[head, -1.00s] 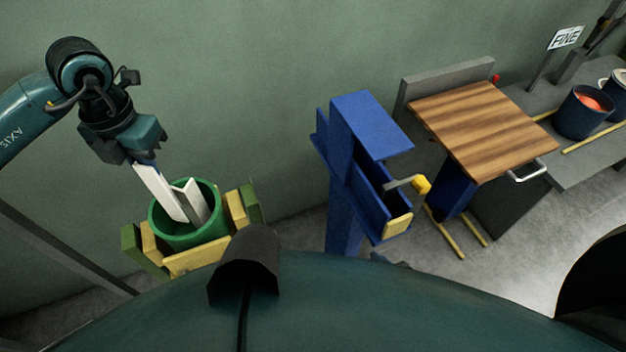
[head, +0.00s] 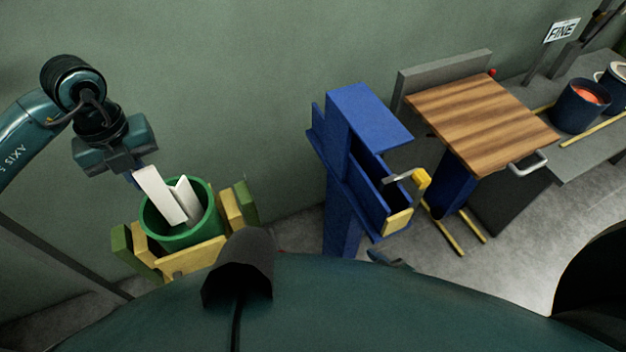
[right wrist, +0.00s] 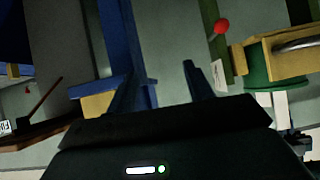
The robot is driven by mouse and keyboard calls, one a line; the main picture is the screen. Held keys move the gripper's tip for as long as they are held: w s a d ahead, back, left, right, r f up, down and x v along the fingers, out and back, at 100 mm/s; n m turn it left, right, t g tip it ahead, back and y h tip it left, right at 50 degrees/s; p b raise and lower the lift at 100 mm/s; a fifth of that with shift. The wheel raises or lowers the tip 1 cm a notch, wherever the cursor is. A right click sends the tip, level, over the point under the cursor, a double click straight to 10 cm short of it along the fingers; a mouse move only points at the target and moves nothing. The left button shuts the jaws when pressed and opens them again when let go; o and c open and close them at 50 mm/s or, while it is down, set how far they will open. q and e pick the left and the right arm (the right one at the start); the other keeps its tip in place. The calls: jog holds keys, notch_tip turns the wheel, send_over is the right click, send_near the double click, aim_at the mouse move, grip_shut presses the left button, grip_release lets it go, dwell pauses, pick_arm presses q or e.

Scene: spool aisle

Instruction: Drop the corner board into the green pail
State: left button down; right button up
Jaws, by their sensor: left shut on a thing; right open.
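The white corner board (head: 158,194) is a long angled strip with two faces, seen in the head view at the left. My left gripper (head: 138,176) is shut on its upper end. The board slants down to the right, its lower part inside the mouth of the green pail (head: 182,241). Whether it touches the pail's bottom is hidden. My right gripper (right wrist: 157,86) is open and empty in the right wrist view. The pail's green side shows partly there too (right wrist: 258,83).
Yellow and green blocks (head: 192,259) surround the pail. A blue stand (head: 347,150) with a yellow-tipped handle is in the middle. To its right are a wooden-topped cabinet (head: 482,120) and a grey bench with a dark pot (head: 578,108). A red knob (right wrist: 221,26) shows in the right wrist view.

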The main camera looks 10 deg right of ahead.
pick_arm(q)
notch_tip(320, 180, down, 3)
jog(key=shift+f+b, duration=0.15)
jog(key=shift+b, duration=0.65)
jog(key=c, duration=1.5)
grip_release()
notch_tip(320, 180, up, 13)
jog(key=shift+r, duration=0.2)
